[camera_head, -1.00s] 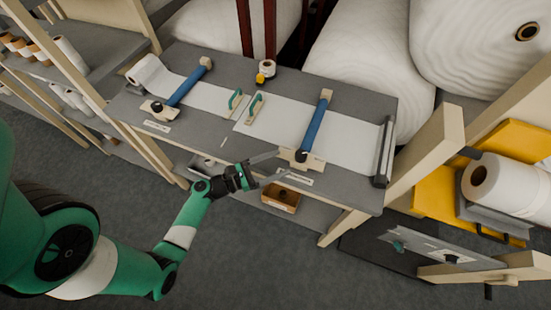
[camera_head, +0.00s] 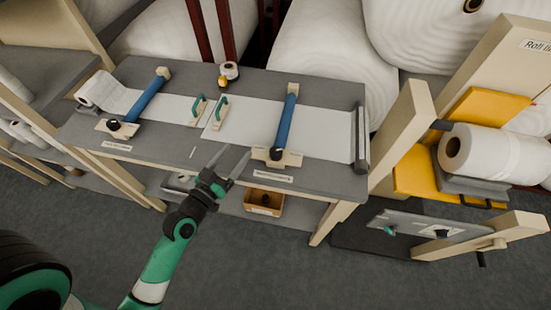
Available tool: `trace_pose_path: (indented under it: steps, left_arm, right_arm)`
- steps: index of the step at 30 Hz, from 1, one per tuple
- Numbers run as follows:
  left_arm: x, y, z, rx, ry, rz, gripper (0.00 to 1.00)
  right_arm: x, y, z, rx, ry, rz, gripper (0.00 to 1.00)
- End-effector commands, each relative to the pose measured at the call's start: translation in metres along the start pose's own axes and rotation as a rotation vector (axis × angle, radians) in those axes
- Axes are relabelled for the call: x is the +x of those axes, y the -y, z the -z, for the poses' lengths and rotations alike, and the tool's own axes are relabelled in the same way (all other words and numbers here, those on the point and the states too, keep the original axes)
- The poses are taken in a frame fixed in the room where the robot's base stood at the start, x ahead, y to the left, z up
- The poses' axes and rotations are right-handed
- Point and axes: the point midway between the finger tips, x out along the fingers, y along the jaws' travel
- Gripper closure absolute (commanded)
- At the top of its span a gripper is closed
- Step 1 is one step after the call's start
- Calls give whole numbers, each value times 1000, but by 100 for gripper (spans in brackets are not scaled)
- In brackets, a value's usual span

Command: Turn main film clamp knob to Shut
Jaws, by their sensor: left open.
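Two blue clamp bars lie across the grey workbench, each with a dark round knob on a pale wooden base at its near end. The right bar (camera_head: 287,118) crosses the white film sheet (camera_head: 251,117); its knob (camera_head: 276,153) is near the bench's front edge. The left bar (camera_head: 150,97) has its knob (camera_head: 114,125) farther left. Labels sit in front of both bases, but their print is too small to read. My left gripper (camera_head: 231,158) is open and empty, left of the right knob and apart from it in the picture. My right gripper is not in view.
Two green-handled tools (camera_head: 219,113) stand on the bench between the clamps. A cardboard box (camera_head: 263,202) sits on the lower shelf. A wooden post (camera_head: 404,136) rises right of the bench, with a roll on a yellow stand (camera_head: 417,174) beyond. Large white rolls fill the back.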

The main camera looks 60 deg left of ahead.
Motion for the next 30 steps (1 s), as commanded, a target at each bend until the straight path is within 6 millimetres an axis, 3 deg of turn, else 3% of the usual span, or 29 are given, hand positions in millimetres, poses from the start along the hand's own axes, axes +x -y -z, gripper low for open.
trace_pose_path:
  steps: [1, 4, 6, 11, 16, 24, 30]
  left_arm:
    - [-12, -20, -19, 129, -34, -48, 21]
    - [-28, -51, -36, 167, -20, -138, 21]
    - [-32, -60, -44, 164, -2, -167, 21]
    - [-30, -64, -41, 161, -1, -175, 21]
    - [-10, -67, -38, 159, -1, -175, 21]
    - [50, -77, -42, 158, -1, -175, 21]
    - [78, -82, -44, 159, 1, -173, 21]
  right_arm:
    - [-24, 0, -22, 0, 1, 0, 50]
    - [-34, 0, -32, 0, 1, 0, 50]
    - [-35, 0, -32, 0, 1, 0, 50]
    - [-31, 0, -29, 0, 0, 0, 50]
    - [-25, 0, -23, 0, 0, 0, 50]
    - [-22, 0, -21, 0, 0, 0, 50]
    - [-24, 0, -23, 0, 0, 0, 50]
